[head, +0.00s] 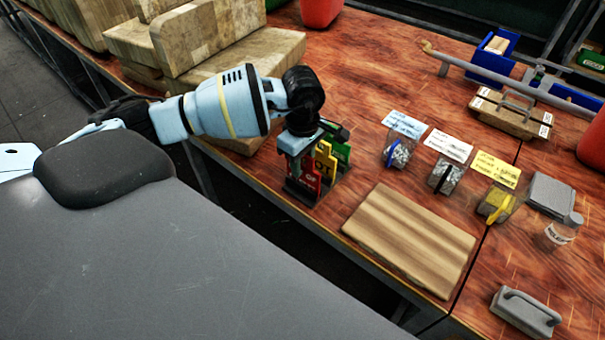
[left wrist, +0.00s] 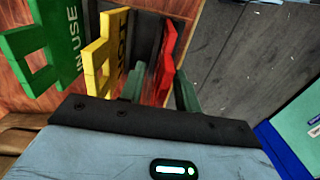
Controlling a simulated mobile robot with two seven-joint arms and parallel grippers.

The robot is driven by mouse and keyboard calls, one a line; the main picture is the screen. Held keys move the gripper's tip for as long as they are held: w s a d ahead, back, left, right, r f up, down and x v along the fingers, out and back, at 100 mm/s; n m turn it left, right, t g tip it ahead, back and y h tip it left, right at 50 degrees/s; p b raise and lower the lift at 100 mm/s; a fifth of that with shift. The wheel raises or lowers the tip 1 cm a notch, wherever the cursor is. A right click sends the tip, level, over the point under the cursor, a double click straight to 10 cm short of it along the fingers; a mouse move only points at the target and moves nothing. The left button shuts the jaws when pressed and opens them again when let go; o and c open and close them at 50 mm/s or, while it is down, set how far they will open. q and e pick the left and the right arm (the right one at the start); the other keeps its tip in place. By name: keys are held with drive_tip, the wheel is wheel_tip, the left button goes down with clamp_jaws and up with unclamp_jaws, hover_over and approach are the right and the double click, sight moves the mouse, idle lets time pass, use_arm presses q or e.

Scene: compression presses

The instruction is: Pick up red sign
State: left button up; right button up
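The red sign (head: 308,180) stands upright in a dark holder (head: 298,196) near the table's front edge, in front of a yellow sign (head: 326,160) and a green sign (head: 342,152). My left gripper (head: 300,152) is over the holder, at the top of the red sign. In the left wrist view, the red sign (left wrist: 163,72) lies between the two fingers of my left gripper (left wrist: 160,88). The fingers look apart, with a gap on the yellow sign's side. The finger contact is partly hidden in the head view. My right gripper is not in view.
A wooden board (head: 410,238) lies right of the holder. Several bags of small parts, one of them clear and grey (head: 397,154), lie beside labels behind it. Stacked wooden blocks (head: 215,45) stand behind my left arm. A grey handled block (head: 526,312) is at the lower right.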

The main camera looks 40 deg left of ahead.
use_arm(q)
drive_tip(key=shift+f, duration=0.75)
drive_tip(key=shift+c, duration=0.3)
clamp_jaws()
drive_tip(key=shift+r, duration=0.15)
